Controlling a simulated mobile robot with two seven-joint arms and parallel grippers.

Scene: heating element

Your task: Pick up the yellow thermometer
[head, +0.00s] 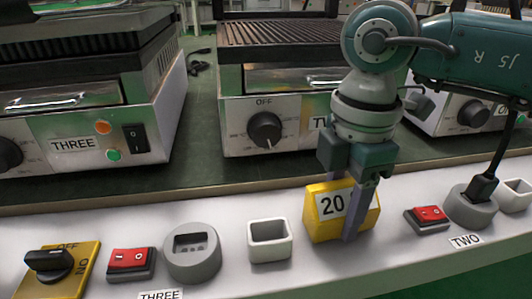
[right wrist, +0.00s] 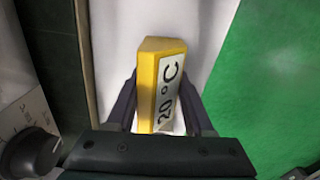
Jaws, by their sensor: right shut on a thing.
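The yellow thermometer (head: 329,231) has a white label reading "20" in the head view. It is at the white front ledge, right of a square white holder. My right gripper (head: 353,222) comes down from above and is shut on it, with one finger across its front. In the right wrist view the thermometer (right wrist: 152,90), labelled "20 °C", sits between the two fingers of the right gripper (right wrist: 162,105). Whether it touches the ledge or is slightly raised, I cannot tell. My left gripper is not in view.
The white ledge (head: 210,215) carries a square white holder (head: 269,240), a round grey socket (head: 192,254), red switches (head: 131,261) (head: 430,217), a yellow rotary switch (head: 62,272) and a plugged-in black cable (head: 485,183). Grills (head: 280,95) marked with labels stand behind.

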